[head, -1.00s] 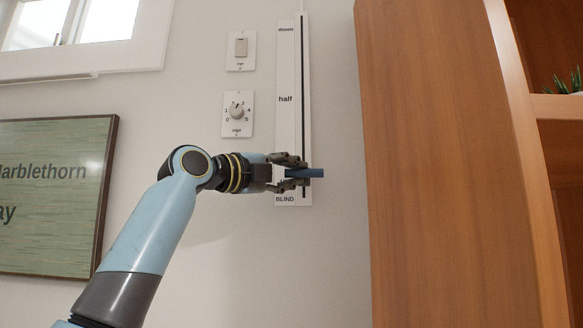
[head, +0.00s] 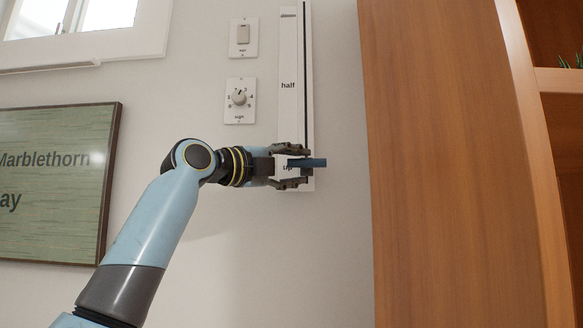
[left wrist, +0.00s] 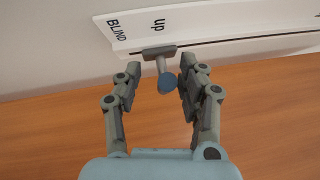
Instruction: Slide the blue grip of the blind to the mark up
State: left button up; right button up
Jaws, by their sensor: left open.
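The blind's white panel (head: 289,60) is on the wall, with a dark upright slot and a "half" label (head: 288,86). The blue grip (head: 312,162) stands out from the slot near the panel's lower end, level with the "up" mark (head: 287,168). In the left wrist view the grip's round blue end (left wrist: 167,84) and grey stem show beside the "up" lettering (left wrist: 157,24). My left gripper (head: 290,166) is open, one finger above the grip and one below. In the left wrist view (left wrist: 166,88) gaps show between grip and fingers. My right gripper is not in view.
A dial (head: 239,99) and a switch (head: 243,37) are on the wall left of the panel. A tall wooden cabinet (head: 440,180) stands close on the right. A framed green sign (head: 55,185) hangs at left. The wall below the panel is clear.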

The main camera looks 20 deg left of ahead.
pick_arm(q)
jog(key=v, duration=1.2)
